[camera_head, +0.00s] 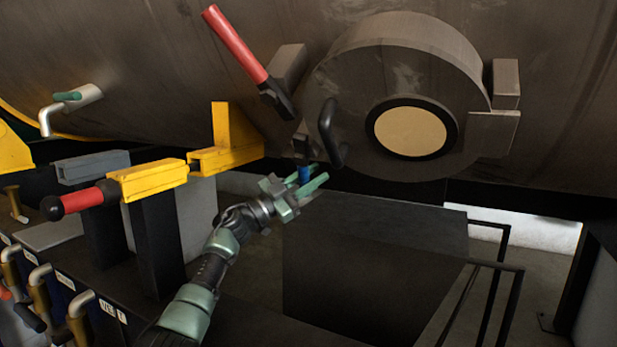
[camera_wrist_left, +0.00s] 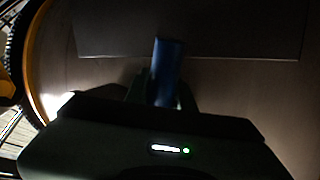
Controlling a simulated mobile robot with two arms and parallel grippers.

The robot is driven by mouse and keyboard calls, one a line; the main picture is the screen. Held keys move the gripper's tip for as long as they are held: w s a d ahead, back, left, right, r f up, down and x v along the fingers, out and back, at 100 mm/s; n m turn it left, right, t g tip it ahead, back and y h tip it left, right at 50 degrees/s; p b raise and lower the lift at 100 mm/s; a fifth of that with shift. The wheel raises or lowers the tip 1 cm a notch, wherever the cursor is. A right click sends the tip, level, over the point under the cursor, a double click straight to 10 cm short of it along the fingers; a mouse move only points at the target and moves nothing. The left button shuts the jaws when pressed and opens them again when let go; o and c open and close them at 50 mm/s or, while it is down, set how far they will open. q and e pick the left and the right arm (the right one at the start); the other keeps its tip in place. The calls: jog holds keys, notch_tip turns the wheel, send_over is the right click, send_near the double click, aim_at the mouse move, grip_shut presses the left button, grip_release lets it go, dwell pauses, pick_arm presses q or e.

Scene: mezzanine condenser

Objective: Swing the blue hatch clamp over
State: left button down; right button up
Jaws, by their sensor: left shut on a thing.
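The round hatch (camera_head: 400,90) with a tan disc in its middle is set in the large dark metal vessel. The blue clamp handle (camera_head: 305,175) is small at the hatch's lower left, mostly covered by my fingers. My left gripper (camera_head: 308,184) is shut on this blue handle. In the left wrist view the blue handle (camera_wrist_left: 167,72) stands up as a short cylinder between my two fingers. The clamp's other parts are hard to make out behind the gripper. My right gripper is not in view.
A black hatch handle (camera_head: 328,130) sticks out just above my gripper. A red-handled lever (camera_head: 236,45) is at upper left. Yellow clamp pieces (camera_head: 150,180) with a red grip stand left of my arm. A dark block (camera_head: 375,255) lies below.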

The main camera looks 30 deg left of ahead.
pick_arm(q)
jog(key=shift+r, duration=0.35)
jog(key=c, duration=1.2)
grip_release()
jog(key=shift+d, duration=0.1)
jog(key=shift+d+f, duration=0.1)
jog(key=shift+d, duration=0.05)
jog(key=shift+f, duration=0.1)
